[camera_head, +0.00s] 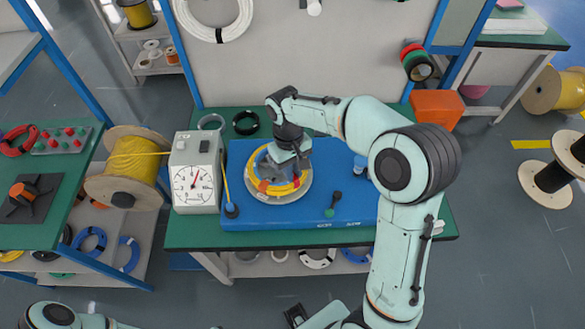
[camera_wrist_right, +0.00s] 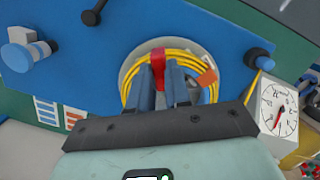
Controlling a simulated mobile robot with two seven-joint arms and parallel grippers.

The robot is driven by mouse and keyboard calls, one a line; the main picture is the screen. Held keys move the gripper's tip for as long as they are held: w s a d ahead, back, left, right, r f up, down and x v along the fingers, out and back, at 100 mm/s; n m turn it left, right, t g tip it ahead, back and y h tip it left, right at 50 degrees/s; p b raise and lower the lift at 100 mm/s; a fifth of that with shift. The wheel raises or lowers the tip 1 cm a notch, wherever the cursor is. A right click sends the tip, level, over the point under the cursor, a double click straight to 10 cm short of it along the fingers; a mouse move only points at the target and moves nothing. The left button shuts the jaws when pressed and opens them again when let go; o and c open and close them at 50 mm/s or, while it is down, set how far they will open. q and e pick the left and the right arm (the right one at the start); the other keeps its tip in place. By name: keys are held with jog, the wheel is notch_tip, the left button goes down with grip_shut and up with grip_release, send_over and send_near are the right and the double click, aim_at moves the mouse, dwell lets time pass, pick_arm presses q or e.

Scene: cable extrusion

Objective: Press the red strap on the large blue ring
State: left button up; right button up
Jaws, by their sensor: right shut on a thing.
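The ring on the round pale plate (camera_head: 276,202) is a coil of yellow cable (camera_wrist_right: 131,92), not blue. A red strap (camera_wrist_right: 158,52) lies across the coil in the right wrist view. My right gripper (camera_wrist_right: 159,72) is over the coil, its two fingers on either side of the strap and shut on it. In the head view my right gripper (camera_head: 288,158) comes down onto the coil and hides part of it. An orange tag (camera_wrist_right: 207,77) sits on another part of the coil.
The plate rests on a blue board (camera_head: 340,205) on the green bench (camera_head: 190,234). A dial gauge (camera_head: 196,180) stands to the left. Blue rings (camera_head: 92,239) lie on a low shelf.

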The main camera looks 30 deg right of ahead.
aim_at(294, 187)
jog(key=shift+f, duration=0.1)
dwell(0.3)
pick_arm(q)
jog(key=shift+s+f+b, duration=0.5)
jog(key=shift+f+b, duration=0.2)
jog(key=shift+f, duration=0.15)
pick_arm(e)
jog(key=shift+f, duration=1.45)
pick_arm(q)
jog(key=shift+s+f, duration=0.1)
jog(key=shift+f, duration=0.15)
pick_arm(e)
jog(key=shift+f, duration=0.45)
jog(key=shift+f, duration=0.15)
jog(key=o, duration=0.9)
pick_arm(q)
jog(key=shift+r, duration=0.1)
